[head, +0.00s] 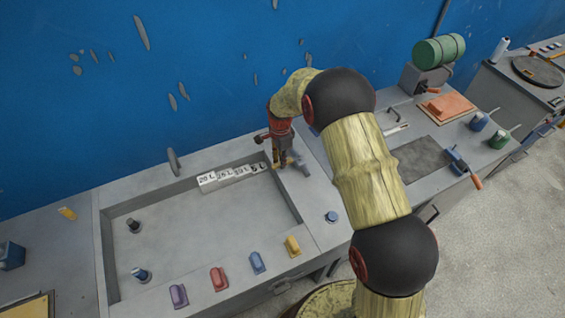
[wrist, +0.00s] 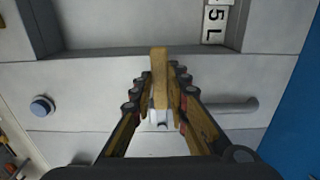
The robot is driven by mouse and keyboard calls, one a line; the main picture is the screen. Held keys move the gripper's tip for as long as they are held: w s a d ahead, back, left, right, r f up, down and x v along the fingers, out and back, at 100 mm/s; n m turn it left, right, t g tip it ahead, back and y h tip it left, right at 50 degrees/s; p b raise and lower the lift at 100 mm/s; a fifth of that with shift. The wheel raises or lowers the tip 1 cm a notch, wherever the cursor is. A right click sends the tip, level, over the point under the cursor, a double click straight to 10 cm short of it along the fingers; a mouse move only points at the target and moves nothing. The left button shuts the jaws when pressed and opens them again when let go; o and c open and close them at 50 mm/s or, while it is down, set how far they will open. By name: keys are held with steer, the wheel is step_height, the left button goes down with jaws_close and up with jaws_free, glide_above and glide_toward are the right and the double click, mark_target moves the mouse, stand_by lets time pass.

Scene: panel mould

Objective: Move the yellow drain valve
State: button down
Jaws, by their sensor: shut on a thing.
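The drain valve's yellow lever (wrist: 160,62) lies between my fingers in the wrist view, its free end pointing up the picture towards the basin. A pale grey fitting (wrist: 160,117) shows at the lever's near end. My gripper (wrist: 160,88) is shut on the lever, one finger along each side. In the head view my gripper (head: 282,161) is at the basin's right edge near its back corner. The lever is mostly hidden there by the gripper. A grey pipe spout (wrist: 225,107) lies to the right of the fingers in the wrist view.
The shallow basin (head: 200,235) carries a strip of litre labels (head: 232,176) at its back. Purple, red, blue and yellow blocks (head: 292,246) line its front rim. A blue knob (head: 332,217) sits on the right-hand ledge. The blue wall (head: 120,90) rises close behind.

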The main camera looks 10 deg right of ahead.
steer(key=shift+w, duration=0.2)
stand_by(0.4)
steer(key=c, duration=1.7)
jaws_free()
step_height(320, 180, up, 12)
steer(key=shift+f, duration=0.1)
